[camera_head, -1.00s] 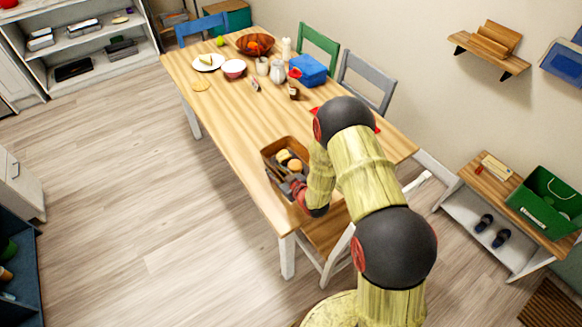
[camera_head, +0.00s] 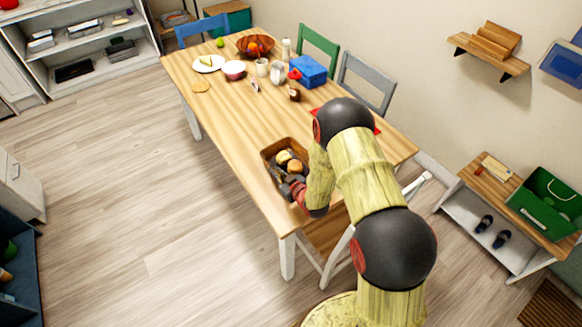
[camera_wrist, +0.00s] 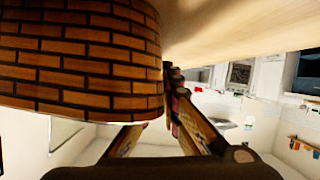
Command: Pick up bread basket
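The bread basket (camera_head: 266,157) is a brown box-shaped basket on the near end of the wooden table, holding bread rolls (camera_head: 289,161). In the wrist view its brick-patterned wall (camera_wrist: 80,60) fills the upper left, very close. My gripper (camera_head: 286,188) is at the basket's near end. In the wrist view one finger of my gripper (camera_wrist: 158,112) runs beside the basket's right end, and the other passes behind its lower edge, its tip hidden. The wall seems to lie between the fingers; I cannot tell whether they clamp it.
The table (camera_head: 235,125) holds a plate (camera_head: 208,63), a bowl (camera_head: 234,69), a fruit bowl (camera_head: 255,44), cups and a blue box (camera_head: 309,70) at its far end. Chairs (camera_head: 366,82) stand along the wall side. The floor (camera_head: 130,190) left of the table is clear.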

